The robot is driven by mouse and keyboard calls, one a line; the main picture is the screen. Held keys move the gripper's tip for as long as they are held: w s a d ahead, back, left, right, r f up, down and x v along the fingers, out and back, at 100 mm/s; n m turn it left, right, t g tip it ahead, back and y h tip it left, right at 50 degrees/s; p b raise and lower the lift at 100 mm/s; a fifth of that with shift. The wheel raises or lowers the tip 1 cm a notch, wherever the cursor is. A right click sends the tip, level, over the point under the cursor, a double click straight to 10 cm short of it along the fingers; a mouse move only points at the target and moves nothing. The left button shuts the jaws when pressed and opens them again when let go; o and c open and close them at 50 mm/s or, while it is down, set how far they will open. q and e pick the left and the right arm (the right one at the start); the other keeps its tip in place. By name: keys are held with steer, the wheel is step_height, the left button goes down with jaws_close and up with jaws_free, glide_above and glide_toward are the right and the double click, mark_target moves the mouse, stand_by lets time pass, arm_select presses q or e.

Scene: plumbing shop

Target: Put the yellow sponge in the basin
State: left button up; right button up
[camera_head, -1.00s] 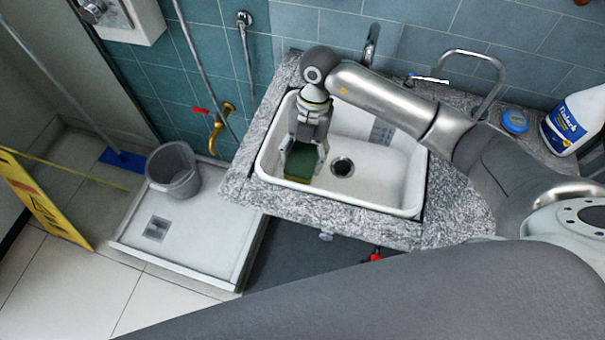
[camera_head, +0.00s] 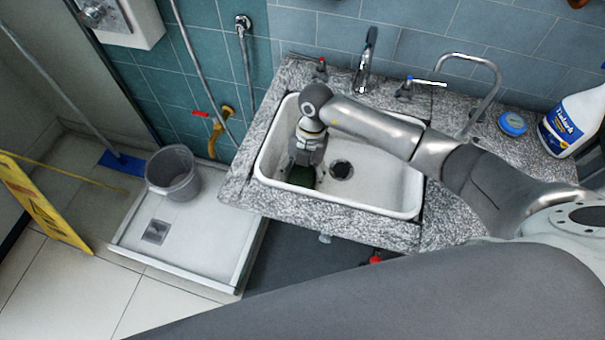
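The basin (camera_head: 385,196) is a white sink set in a speckled grey counter, with a dark drain in its floor. My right gripper (camera_head: 303,172) points down inside the left half of the basin. The sponge (camera_head: 301,176) is between its fingers, low by the basin floor. Mostly its dark green side shows, in shadow. The fingers look shut on it, but the tips are partly hidden. I cannot tell whether the sponge touches the floor. My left gripper is not in view.
A chrome tap (camera_head: 366,62) stands behind the basin and a bent metal rail (camera_head: 490,88) to its right. A blue-lidded tin (camera_head: 512,124) and white bottle (camera_head: 575,120) stand on the right counter. A grey bucket (camera_head: 172,173) sits in the shower tray (camera_head: 190,245) at left.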

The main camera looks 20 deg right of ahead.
steer(key=shift+o, duration=1.1)
steer(key=v, duration=1.2)
steer(key=shift+b, duration=0.35)
steer(key=shift+r, duration=0.15)
